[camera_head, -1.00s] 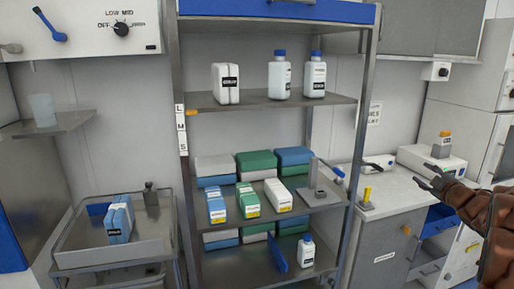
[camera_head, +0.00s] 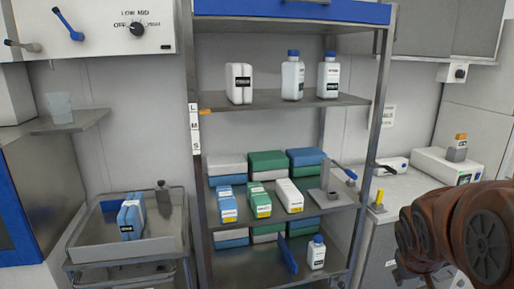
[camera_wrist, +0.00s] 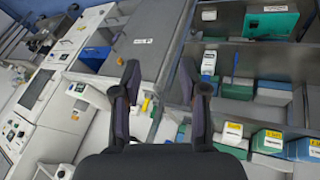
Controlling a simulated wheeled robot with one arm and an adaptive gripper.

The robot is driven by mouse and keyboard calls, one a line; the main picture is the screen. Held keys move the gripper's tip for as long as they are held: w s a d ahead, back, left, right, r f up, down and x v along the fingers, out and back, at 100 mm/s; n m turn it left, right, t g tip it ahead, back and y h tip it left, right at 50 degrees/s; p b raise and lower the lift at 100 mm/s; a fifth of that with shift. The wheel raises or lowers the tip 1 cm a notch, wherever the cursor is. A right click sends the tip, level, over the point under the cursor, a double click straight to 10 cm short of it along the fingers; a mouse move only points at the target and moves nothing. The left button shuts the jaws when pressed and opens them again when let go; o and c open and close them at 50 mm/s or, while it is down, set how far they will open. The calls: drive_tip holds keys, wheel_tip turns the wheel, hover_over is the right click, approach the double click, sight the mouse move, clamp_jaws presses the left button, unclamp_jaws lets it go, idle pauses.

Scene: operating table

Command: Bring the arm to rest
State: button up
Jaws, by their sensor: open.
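My gripper (camera_wrist: 160,88) shows in the wrist view with its two dark fingers spread apart and nothing between them. In the head view my brown arm fills the lower right, and I cannot make out the fingers there. The arm is to the right of the metal shelf rack (camera_head: 203,225), in front of the white counter on the right.
The rack holds white bottles (camera_head: 292,78), blue, green and white boxes (camera_head: 260,202), and a small bottle (camera_head: 316,253) low down. A metal cart (camera_head: 165,247) with a blue-and-white pack (camera_head: 131,217) stands left. A white device (camera_head: 440,166) sits on the right counter.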

drive_tip(key=s+a+f+g+y, duration=0.2)
drive_tip(key=s+a+g, duration=0.1)
drive_tip(key=s+a, duration=0.5)
drive_tip(key=s+a+f+g+y, duration=0.2)
drive_tip(key=s+a, duration=0.6)
drive_tip(key=s, duration=0.7)
drive_tip(key=shift+s+a+f+g, duration=0.3)
drive_tip(key=shift+a+f+g, duration=0.1)
drive_tip(key=shift+g, duration=0.3)
